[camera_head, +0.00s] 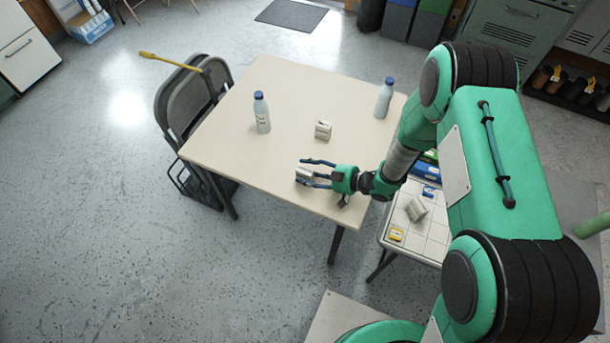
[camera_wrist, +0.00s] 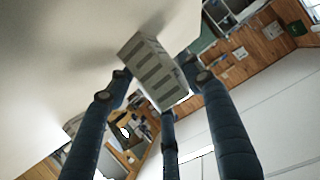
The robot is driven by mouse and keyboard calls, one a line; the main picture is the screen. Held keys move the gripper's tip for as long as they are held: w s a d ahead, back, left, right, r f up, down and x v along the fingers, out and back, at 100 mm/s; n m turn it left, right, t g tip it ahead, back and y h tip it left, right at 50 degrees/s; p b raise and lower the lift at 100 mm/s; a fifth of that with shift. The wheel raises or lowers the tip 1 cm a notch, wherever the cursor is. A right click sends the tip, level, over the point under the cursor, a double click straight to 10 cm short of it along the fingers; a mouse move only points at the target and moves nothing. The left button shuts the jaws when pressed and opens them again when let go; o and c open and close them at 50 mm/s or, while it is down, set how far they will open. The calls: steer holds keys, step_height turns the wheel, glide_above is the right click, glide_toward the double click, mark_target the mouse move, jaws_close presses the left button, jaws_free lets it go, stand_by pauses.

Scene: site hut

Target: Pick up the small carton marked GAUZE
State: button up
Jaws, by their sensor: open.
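A small pale carton (camera_head: 304,174) is near the front edge of the beige table, between the fingers of my gripper (camera_head: 308,172). In the wrist view this carton (camera_wrist: 152,68) shows dark stripes and lies between the spread fingertips. My gripper is open around it; I cannot tell whether any finger touches it. A second small carton (camera_head: 323,131) stands farther back on the table. A third, tilted-looking carton (camera_head: 416,209) is on the white side table. The lettering is too small to read, so I cannot tell which is marked GAUZE.
The beige table (camera_head: 240,150) also holds two white bottles with blue caps, one left (camera_head: 262,113) and one right (camera_head: 384,98). Folded chairs (camera_head: 185,100) lean at its left. A yellow item (camera_head: 397,234) lies on the side table (camera_head: 432,240).

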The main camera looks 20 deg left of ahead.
mark_target(299, 165)
steer(key=shift+c, duration=0.2)
steer(key=c, duration=0.8)
steer(key=shift+r, duration=0.85)
step_height(299, 165, up, 2)
steer(key=shift+r+p, duration=0.15)
steer(key=shift+p, duration=0.45)
steer(key=s+d+r+p, duration=0.1)
steer(key=s+d, duration=0.9)
steer(key=s, duration=0.2)
steer(key=shift+d+p, duration=0.25)
steer(key=shift+p, duration=0.05)
